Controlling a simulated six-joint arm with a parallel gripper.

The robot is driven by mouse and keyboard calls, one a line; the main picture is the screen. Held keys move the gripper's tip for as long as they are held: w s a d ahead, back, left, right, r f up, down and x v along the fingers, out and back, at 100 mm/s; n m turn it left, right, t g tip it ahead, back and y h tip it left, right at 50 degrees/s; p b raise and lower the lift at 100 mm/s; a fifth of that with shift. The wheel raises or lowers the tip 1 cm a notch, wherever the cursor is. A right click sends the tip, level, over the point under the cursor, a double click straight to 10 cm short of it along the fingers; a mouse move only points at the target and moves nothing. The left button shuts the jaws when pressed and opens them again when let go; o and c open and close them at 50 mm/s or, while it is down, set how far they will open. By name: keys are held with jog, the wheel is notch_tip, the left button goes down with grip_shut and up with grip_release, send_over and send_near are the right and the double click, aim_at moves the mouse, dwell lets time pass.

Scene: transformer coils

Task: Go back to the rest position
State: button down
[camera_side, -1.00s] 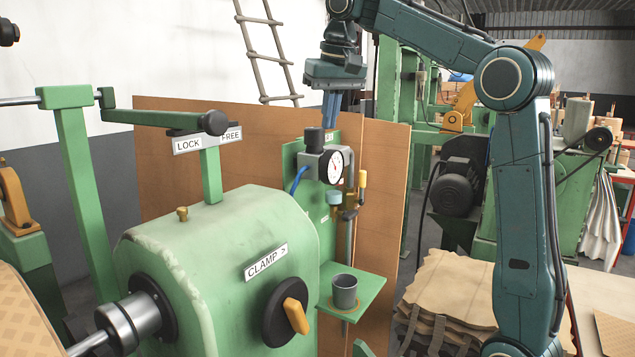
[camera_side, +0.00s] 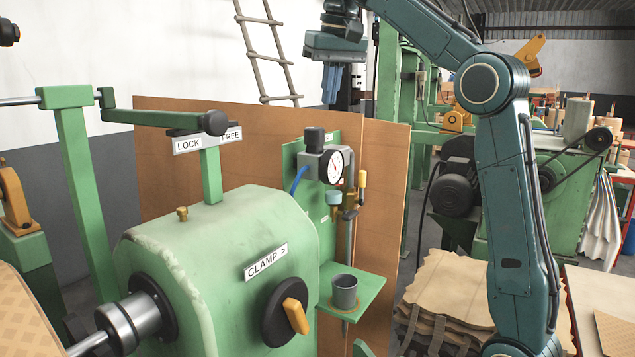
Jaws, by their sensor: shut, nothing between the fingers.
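My gripper (camera_side: 332,84) hangs at the top centre, fingers pointing down, shut with nothing held. It is above and apart from the black knob on the grey regulator with the round gauge (camera_side: 335,167). The upper part of my wrist is cut off by the top of the picture.
The green machine housing (camera_side: 225,270) with its yellow clamp knob (camera_side: 296,315) stands at the front. A lever with a black ball (camera_side: 214,122) sits by the LOCK/FREE sign. A grey cup (camera_side: 344,291) stands on a green shelf. Brown panels (camera_side: 385,210) stand behind.

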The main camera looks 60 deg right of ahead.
jog(key=shift+s+a, duration=0.1)
jog(key=shift+a, duration=0.05)
jog(key=s+a+f+n+t+y, duration=0.1)
jog(key=s+a+f+n+t, duration=0.15)
jog(key=s+a+f, duration=0.65)
jog(key=s+a+f+n, duration=0.1)
jog(key=s+a+f, duration=0.1)
jog(key=s+f, duration=0.3)
jog(key=s+a+f+n, duration=0.2)
jog(key=s+f, duration=0.4)
jog(key=f, duration=0.5)
jog(key=shift+s+a+f+t, duration=0.15)
jog(key=shift+s+f+t, duration=0.1)
jog(key=shift+t, duration=0.1)
jog(key=shift+r+n, duration=0.1)
jog(key=shift+n, duration=0.15)
dwell(1.1)
